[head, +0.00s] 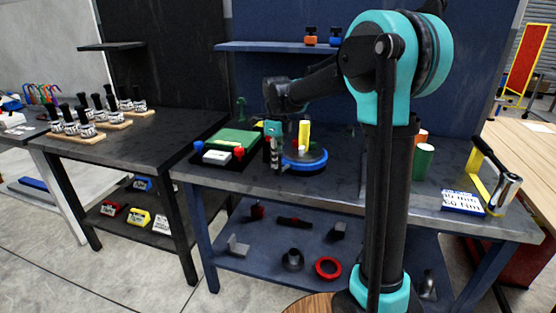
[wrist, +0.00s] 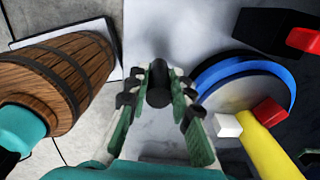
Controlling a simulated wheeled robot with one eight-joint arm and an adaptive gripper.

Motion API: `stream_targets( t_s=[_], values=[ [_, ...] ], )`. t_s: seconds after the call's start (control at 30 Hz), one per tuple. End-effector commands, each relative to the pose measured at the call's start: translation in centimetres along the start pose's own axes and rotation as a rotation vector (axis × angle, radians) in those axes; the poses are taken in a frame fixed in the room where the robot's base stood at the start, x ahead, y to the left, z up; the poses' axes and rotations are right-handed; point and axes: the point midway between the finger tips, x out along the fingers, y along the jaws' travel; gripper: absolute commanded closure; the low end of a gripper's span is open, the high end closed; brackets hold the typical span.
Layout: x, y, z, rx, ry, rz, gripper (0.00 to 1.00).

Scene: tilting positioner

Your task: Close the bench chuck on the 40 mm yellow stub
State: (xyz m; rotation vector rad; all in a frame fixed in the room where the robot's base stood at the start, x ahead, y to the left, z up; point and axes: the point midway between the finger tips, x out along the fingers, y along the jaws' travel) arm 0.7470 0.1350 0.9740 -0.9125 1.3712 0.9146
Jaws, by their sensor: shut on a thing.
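The bench chuck (head: 305,166) is a round unit with a blue rim on the grey bench; the rim also shows in the wrist view (wrist: 215,68). The yellow stub (head: 304,134) stands up from it, and in the wrist view the stub (wrist: 270,150) runs off the lower right. A red jaw block (wrist: 268,111) and a white jaw block (wrist: 227,125) sit by the stub. My gripper (head: 276,165) is left of the chuck's middle, pointing down. In the wrist view my gripper (wrist: 158,88) is shut on a dark cylindrical piece (wrist: 158,84). Whether this piece joins the chuck is unclear.
A green cylinder (head: 423,161), a printed card (head: 462,202) and a yellow-handled tool (head: 480,187) are at the right. A blue shelf (head: 275,46) hangs behind. The front bench edge looks clear.

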Motion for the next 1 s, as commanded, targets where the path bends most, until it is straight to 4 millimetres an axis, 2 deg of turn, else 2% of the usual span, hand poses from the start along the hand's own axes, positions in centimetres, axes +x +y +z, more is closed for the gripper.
stream_targets(
  t_s=[0.2,0.23,0.4,0.77,0.87,1.0],
  values=[
    [-0.1,-0.2,0.0,0.001,0.000,-0.005,1.00],
    [-0.1,-0.2,0.0,0.001,0.000,-0.005,0.76],
    [0.0,-0.2,0.0,0.001,0.000,-0.004,0.57],
    [-0.6,-0.1,0.0,0.000,0.000,-0.002,0.57],
    [-1.7,-0.1,0.0,0.000,0.000,-0.002,0.57],
    [-4.4,-0.1,-0.1,0.001,0.000,-0.002,0.57]
  ],
)
